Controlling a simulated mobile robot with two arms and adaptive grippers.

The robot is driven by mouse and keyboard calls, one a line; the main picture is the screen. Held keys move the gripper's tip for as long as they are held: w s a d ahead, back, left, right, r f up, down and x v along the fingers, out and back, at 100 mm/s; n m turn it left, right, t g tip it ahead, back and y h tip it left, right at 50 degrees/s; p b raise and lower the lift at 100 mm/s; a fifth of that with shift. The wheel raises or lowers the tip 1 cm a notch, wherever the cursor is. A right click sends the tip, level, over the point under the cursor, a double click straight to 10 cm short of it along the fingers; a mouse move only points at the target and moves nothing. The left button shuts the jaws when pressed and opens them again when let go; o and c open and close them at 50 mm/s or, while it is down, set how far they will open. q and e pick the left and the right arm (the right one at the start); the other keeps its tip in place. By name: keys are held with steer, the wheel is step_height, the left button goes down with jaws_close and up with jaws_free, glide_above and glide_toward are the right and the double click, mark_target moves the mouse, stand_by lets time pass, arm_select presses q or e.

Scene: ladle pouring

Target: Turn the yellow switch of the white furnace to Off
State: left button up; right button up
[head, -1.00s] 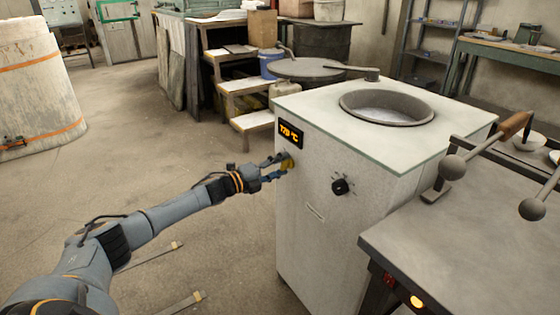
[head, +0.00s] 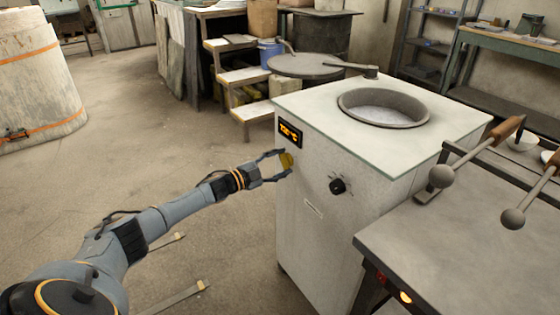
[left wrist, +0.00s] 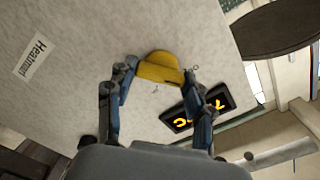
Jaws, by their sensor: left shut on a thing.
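The white furnace (head: 325,215) stands right of centre in the head view, with a lit orange display (head: 289,133) on its front. The yellow switch (head: 287,160) sits just below the display. My left gripper (head: 285,164) reaches in from the left and is shut on the switch. In the left wrist view, the yellow switch (left wrist: 160,67) sticks out from the white panel, with the fingers of the left gripper (left wrist: 158,78) on its two sides. The display (left wrist: 197,108) is close beside one finger. My right gripper is out of view.
The furnace top has a round crucible opening (head: 384,106). A grey machine table (head: 450,240) with ball-ended levers stands at right. The floor at left is mostly clear.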

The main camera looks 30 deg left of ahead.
arm_select(q)
steer(key=shift+n, duration=0.9)
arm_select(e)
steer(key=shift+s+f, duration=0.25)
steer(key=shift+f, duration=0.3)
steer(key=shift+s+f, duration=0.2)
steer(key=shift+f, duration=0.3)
arm_select(q)
steer(key=o, duration=1.2)
steer(key=shift+c, duration=0.2)
steer(key=v, duration=1.2)
steer(key=shift+a+f, duration=0.1)
